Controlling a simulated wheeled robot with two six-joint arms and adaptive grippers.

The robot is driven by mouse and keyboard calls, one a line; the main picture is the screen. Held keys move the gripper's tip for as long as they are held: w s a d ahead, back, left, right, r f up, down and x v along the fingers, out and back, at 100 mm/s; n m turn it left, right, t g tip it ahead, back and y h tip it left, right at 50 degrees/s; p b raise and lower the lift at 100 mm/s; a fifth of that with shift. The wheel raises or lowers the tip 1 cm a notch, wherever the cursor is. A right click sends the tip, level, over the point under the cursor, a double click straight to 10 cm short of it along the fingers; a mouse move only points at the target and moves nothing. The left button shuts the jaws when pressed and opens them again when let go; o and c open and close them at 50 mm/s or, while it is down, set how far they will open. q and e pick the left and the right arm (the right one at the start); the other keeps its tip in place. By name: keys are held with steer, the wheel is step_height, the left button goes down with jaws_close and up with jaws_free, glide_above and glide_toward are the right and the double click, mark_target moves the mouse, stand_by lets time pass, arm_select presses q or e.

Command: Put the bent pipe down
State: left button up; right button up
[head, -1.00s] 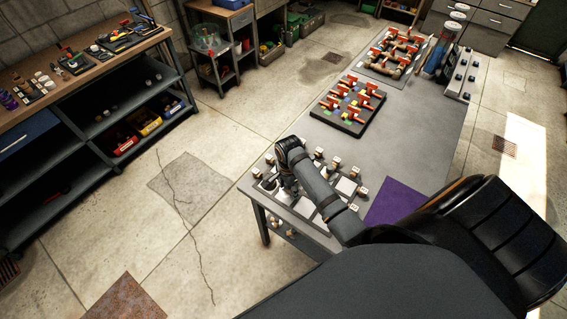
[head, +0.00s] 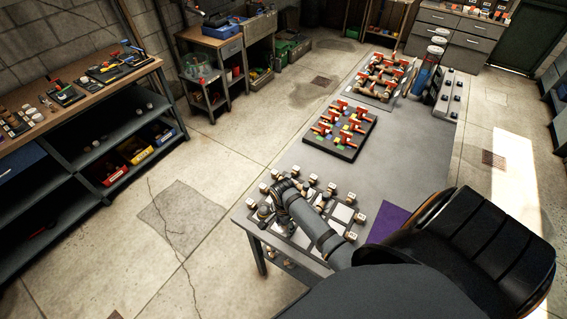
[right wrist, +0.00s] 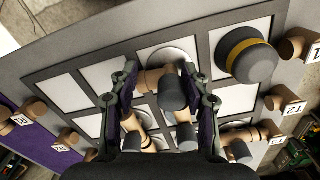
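My right gripper (right wrist: 158,70) is over the grey board (right wrist: 90,60) with white cells, which also shows at the near end of the table in the head view (head: 297,241). Its fingers stand on both sides of a tan bent pipe (right wrist: 152,80) with a dark grey end, and appear closed on it. The pipe is low over a white round spot on the board; whether it touches is hard to tell. In the head view my right gripper (head: 277,212) is small and the pipe cannot be made out. My left gripper is not in view.
A grey cap with a yellow band (right wrist: 247,55) stands close right of the gripper. Several tan pegs with labels (right wrist: 292,107) line the board. A purple mat (head: 390,221) lies to the right. A dark tray of red-handled parts (head: 340,130) is farther back; the table between is clear.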

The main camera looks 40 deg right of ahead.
steer(key=shift+o, duration=1.1)
steer(key=shift+w, duration=0.1)
steer(key=shift+o, duration=1.1)
steer(key=shift+w+d+f, duration=0.1)
steer(key=shift+r, duration=0.55)
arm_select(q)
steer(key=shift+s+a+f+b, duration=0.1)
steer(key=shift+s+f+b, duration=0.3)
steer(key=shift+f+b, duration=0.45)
arm_select(e)
step_height(320, 180, up, 12)
steer(key=shift+f, duration=0.25)
